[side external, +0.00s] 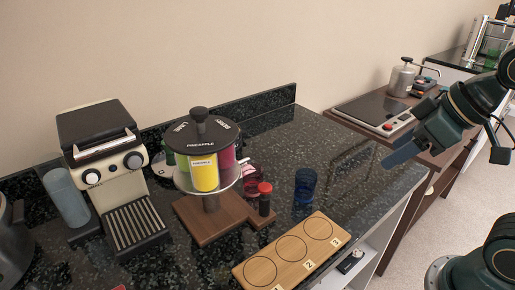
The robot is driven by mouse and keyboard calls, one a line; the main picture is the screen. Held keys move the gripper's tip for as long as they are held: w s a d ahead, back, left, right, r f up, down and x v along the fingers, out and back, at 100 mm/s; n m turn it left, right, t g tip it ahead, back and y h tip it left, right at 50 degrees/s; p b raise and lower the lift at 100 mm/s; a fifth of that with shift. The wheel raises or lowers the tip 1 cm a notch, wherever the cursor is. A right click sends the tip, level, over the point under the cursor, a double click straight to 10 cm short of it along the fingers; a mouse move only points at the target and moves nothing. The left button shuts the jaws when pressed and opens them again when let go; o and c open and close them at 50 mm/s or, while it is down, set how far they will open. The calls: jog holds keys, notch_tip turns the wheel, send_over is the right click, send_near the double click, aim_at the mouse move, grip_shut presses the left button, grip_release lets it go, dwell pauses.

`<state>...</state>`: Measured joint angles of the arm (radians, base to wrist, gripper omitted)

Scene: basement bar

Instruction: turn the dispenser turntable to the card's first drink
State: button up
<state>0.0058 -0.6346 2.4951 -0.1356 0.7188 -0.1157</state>
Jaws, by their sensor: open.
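The dispenser turntable (211,197) stands on a wooden base on the dark speckled counter. Its round black lid (180,139) has a knob (199,113) on top and drink names around its rim. A yellow canister (205,176) faces the camera, under a rim word that seems to read PINEAPPLE. A magenta canister (228,160) shows at its right and a green one (181,161) at its left; the far side is hidden. I cannot make out a drink card. My gripper (388,162) is open and empty, right of the dispenser and well apart from it, above the counter's right side.
A wooden board (290,249) with numbered circles lies at the counter's front. A blue glass (305,186), a red glass (250,174) and a red-capped bottle (264,201) stand right of the dispenser. A coffee machine (104,160) stands left. Clear counter lies behind the blue glass.

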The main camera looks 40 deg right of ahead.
jog(key=w+a+n+t+y, duration=0.1)
jog(key=w+a+n+y, duration=0.35)
jog(key=w+a, duration=0.25)
jog(key=n+t+y, duration=0.2)
jog(key=t+y, duration=0.3)
jog(key=y, duration=0.2)
send_near(192, 130)
jog(key=s+d+r, duration=0.2)
jog(key=s+r, duration=0.2)
jog(key=shift+w+f+m+t+h, duration=0.1)
jog(key=shift+w+m+t+h, duration=0.15)
jog(key=shift+w+t, duration=0.15)
jog(key=shift+x, duration=6.85)
grip_shut()
